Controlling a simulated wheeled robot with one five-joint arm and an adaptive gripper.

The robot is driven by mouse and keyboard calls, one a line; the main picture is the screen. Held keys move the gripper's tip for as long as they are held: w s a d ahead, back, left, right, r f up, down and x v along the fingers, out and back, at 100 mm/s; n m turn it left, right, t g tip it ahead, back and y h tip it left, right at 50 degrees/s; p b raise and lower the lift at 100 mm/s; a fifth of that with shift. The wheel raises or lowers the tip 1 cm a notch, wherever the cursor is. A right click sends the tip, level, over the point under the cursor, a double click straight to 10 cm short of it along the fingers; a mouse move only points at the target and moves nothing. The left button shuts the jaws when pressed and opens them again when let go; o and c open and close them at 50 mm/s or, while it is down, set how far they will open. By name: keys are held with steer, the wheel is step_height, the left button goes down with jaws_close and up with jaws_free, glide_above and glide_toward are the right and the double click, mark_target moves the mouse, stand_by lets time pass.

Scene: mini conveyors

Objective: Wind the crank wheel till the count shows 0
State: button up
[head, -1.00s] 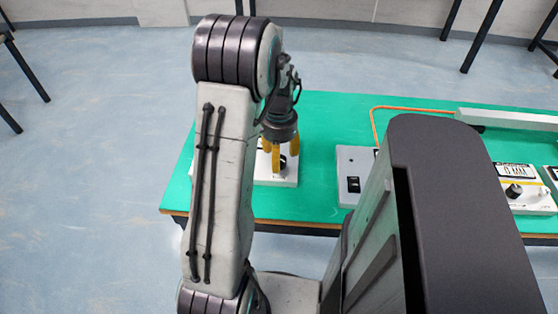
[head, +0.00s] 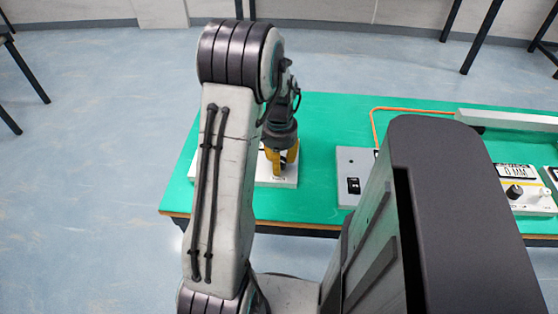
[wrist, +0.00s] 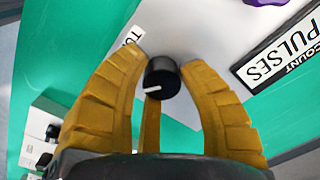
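A round black knob (wrist: 163,77) with a white pointer line stands on a white panel (wrist: 178,30) in the wrist view. It is the wheel-like part between my fingers; no crank handle shows on it. My gripper (wrist: 162,68) has its yellow fingers closed in around the knob, and the tips appear to touch its sides. In the head view my gripper (head: 281,170) is down at the white box (head: 291,182) on the near left of the table. A display plate (wrist: 285,60) reads "COUNT" and "PULSES"; its number is out of frame.
The green table (head: 314,170) has a grey switch box (head: 346,165) right of my gripper. A white unit with a display (head: 514,172) reading about "0 MM" stands farther right. A purple part (wrist: 265,2) shows at the wrist view's top edge.

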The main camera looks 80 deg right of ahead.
steer(key=shift+a+f, duration=0.1)
steer(key=c, duration=0.5)
steer(key=shift+w, duration=0.1)
jaws_close()
steer(key=shift+a+n, duration=0.1)
steer(key=shift+n, duration=0.2)
steer(key=n, duration=0.4)
steer(key=shift+f+n, duration=0.1)
steer(key=shift+n, duration=0.2)
steer(key=n, duration=0.5)
steer(key=shift+s+n, duration=0.2)
steer(key=shift+n, duration=0.1)
steer(key=o, duration=1.2)
jaws_free()
steer(key=shift+c, duration=0.2)
